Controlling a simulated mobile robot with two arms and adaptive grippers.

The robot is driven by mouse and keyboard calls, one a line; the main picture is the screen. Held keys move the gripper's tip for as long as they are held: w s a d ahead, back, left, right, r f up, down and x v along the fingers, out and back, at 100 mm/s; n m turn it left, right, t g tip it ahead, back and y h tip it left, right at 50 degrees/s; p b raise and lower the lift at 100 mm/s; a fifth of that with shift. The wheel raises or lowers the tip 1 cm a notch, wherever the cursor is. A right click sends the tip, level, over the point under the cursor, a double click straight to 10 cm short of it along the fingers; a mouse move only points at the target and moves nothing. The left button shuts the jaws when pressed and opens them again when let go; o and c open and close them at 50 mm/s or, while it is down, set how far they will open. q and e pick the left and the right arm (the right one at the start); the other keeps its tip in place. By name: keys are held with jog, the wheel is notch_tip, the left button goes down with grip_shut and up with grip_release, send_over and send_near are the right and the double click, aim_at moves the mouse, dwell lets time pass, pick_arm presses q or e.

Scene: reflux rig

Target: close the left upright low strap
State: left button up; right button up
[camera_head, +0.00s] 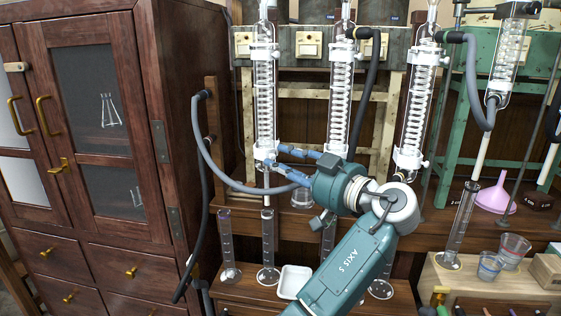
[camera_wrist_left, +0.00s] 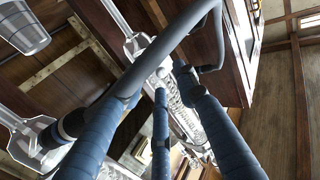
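The left upright glass condenser (camera_head: 265,95) stands vertical with a coil inside. Its white low strap (camera_head: 264,150) is around its lower end, and its upper strap (camera_head: 265,52) is higher up. My left gripper (camera_head: 274,156) reaches in from the right, with its blue fingertips beside the low strap. In the left wrist view the blue fingers of my left gripper (camera_wrist_left: 160,92) are spread apart. A white clamp part with a round knob (camera_wrist_left: 163,72) lies just beyond the middle finger. I cannot tell whether a finger touches the strap or whether the strap is shut. My right gripper is not in view.
Glass cylinders (camera_head: 268,250) and a white tray (camera_head: 294,281) are below. A wooden cabinet (camera_head: 180,100) is left.

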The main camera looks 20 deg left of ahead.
pick_arm(q)
jog(key=v, duration=0.6)
jog(key=shift+d, duration=0.2)
